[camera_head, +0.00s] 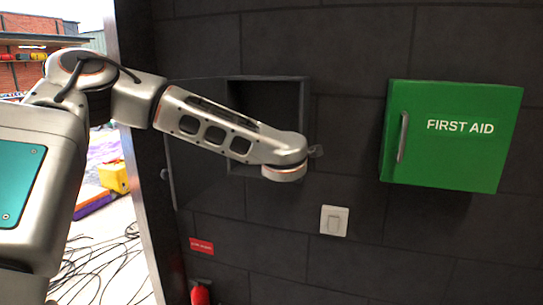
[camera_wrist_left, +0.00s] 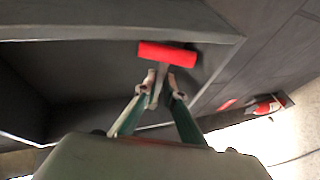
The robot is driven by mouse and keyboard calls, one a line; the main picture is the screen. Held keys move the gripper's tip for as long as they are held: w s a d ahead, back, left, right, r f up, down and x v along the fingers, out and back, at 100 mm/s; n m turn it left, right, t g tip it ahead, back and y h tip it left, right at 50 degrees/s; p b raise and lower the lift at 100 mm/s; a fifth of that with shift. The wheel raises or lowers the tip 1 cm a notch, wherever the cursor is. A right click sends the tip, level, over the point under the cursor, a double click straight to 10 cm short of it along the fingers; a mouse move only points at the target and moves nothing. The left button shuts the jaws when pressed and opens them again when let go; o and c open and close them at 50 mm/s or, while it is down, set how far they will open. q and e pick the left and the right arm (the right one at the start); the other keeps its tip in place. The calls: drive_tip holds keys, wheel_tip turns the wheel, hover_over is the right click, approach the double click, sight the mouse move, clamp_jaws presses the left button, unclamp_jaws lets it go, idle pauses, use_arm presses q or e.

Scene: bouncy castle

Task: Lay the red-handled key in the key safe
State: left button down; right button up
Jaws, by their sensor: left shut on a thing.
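The red-handled key (camera_wrist_left: 167,56) is in the left wrist view, its red bar-shaped handle crosswise beyond the fingertips and its grey shank between them. My left gripper (camera_wrist_left: 160,86) is shut on the shank. In the head view, my left arm reaches across the front of the key safe (camera_head: 305,105), and its wrist hides the gripper and the key. The key safe is a dark open box on the wall, its door (camera_head: 198,150) swung out to the left. In the left wrist view, the key is close to the dark safe rim (camera_wrist_left: 120,28); I cannot tell whether they touch.
A green first aid cabinet (camera_head: 450,137) hangs to the right of the safe. A white switch (camera_head: 334,220) is below, between them. A red sign (camera_head: 201,246) and a red extinguisher (camera_head: 200,293) are lower left. Cables (camera_head: 105,265) lie on the floor outside.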

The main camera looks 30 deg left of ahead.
use_arm(q)
drive_tip(key=c, duration=2)
unclamp_jaws()
drive_tip(key=shift+c, duration=0.2)
drive_tip(key=shift+d, duration=0.1)
drive_tip(key=v, duration=1.2)
drive_tip(key=shift+w, duration=0.1)
